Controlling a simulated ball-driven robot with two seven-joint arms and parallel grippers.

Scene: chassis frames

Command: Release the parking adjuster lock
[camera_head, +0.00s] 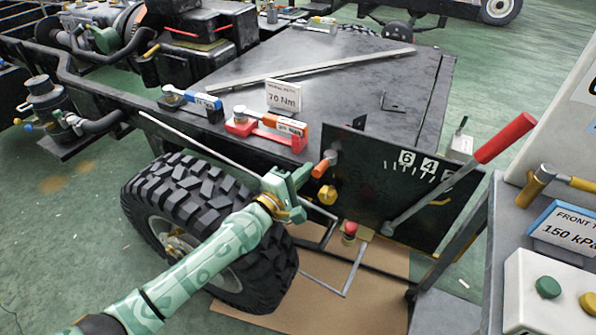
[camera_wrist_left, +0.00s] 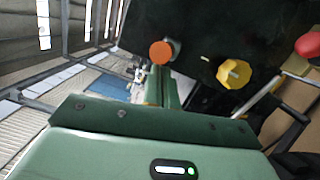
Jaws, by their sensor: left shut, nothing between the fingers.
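A black upright panel (camera_head: 375,190) carries a white number scale. An orange-ended knob (camera_head: 324,165) sticks out near its upper left, and a yellow lobed knob (camera_head: 326,195) sits just below. A long lever with a red grip (camera_head: 504,138) leans up to the right across the panel. I cannot tell which part is the lock. My left gripper (camera_head: 304,178) is shut and empty, just left of the orange knob. In the left wrist view its fingers (camera_wrist_left: 160,88) point at the orange knob (camera_wrist_left: 161,52); contact is unclear. The yellow knob (camera_wrist_left: 234,73) is to the right there. My right gripper is not in view.
A large tyre (camera_head: 190,200) stands under my left forearm. A red-topped button (camera_head: 350,229) is low in front of the panel, beside bent metal rods. A grey console (camera_head: 535,210) with a gauge label and buttons stands at the right. Tools lie on the chassis deck (camera_head: 330,80).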

